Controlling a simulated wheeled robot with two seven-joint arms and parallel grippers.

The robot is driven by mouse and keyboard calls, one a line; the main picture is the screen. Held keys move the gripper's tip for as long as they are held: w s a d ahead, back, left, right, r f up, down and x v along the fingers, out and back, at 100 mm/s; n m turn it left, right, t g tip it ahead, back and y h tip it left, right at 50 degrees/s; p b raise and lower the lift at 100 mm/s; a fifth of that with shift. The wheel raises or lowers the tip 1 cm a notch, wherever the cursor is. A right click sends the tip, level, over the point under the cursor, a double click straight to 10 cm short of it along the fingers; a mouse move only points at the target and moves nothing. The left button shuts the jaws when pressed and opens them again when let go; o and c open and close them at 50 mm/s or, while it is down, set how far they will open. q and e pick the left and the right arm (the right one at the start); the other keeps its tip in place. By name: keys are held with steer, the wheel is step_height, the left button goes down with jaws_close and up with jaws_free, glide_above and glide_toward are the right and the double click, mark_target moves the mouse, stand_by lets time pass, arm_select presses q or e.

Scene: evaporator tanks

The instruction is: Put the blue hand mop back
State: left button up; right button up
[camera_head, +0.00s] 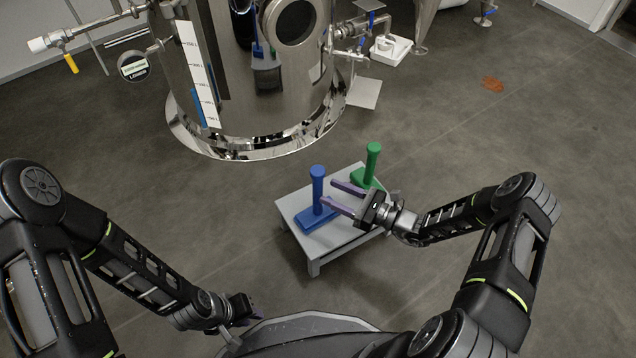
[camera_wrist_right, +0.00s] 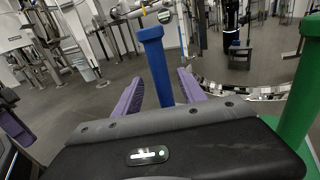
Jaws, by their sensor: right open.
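The blue hand mop (camera_head: 317,188) stands upright on a small grey table, its flat head down and its handle up. In the right wrist view its handle (camera_wrist_right: 158,68) appears between the two purple fingers. My right gripper (camera_head: 328,191) is open, with its fingertips just right of the handle in the head view. I cannot tell whether the handle is between the tips or just ahead of them. My left gripper (camera_head: 242,312) is low at the front, near my base, partly hidden; its jaw opening is unclear.
A green hand mop (camera_head: 372,165) stands on the same table (camera_head: 345,238), close behind my right gripper; its handle fills the right edge of the wrist view. A large steel tank (camera_head: 240,100) stands behind the table.

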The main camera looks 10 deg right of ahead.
steer(key=shift+v, duration=1.8)
